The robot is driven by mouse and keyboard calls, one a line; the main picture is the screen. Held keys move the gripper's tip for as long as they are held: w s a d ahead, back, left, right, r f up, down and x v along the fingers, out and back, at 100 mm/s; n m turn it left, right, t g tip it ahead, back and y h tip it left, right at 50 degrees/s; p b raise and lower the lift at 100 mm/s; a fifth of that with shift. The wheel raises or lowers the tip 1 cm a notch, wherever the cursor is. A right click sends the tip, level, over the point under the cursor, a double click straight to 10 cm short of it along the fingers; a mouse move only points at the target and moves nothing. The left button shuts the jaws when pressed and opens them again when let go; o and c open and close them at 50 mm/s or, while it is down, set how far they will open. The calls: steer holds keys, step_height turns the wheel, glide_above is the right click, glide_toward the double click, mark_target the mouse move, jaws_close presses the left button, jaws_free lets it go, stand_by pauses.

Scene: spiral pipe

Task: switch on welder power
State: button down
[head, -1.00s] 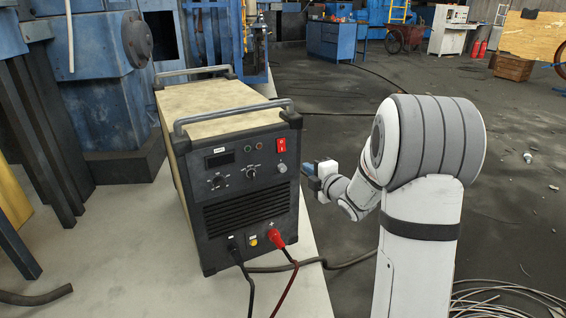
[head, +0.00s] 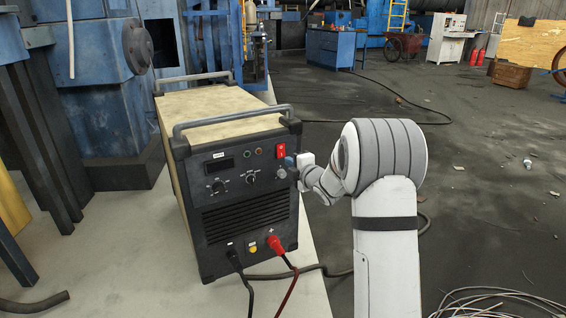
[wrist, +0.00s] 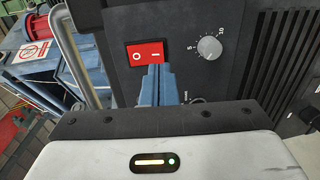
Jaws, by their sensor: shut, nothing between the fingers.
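The welder (head: 225,185) is a black and cream box with grey handles, standing on a pale surface. Its red power switch (head: 282,151) is at the upper right of the front panel. In the wrist view the red rocker switch (wrist: 146,53) shows a circle on its left half and a bar on its right half. My gripper (head: 290,162) is shut and empty, close to the panel just below the switch. In the wrist view its blue fingertips (wrist: 159,68) overlap the lower right edge of the switch, on the bar side. I cannot tell whether they touch it.
A grey knob (wrist: 209,48) with a number scale is right of the switch. Black and red cables (head: 274,241) plug into the panel's bottom. Blue machinery (head: 100,85) stands at the left. The dark floor to the right is mostly open, with coiled wire (head: 490,300) at lower right.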

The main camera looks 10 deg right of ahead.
mark_target(281, 156)
steer(key=shift+x, duration=1.7)
steer(key=shift+f+b, duration=0.15)
steer(key=shift+b, duration=0.4)
steer(key=b, duration=0.3)
steer(key=shift+w+f+t, duration=0.3)
steer(key=shift+f+t, duration=0.05)
steer(key=shift+t, duration=0.05)
steer(key=shift+r+p, duration=0.3)
steer(key=shift+r, duration=0.1)
steer(key=shift+s+f+b, duration=0.15)
steer(key=shift+s+b, duration=0.1)
steer(key=shift+b, duration=0.05)
steer(key=f+v, duration=0.2)
steer(key=v, duration=1.1)
steer(key=shift+s, duration=0.15)
steer(key=shift+d, duration=0.15)
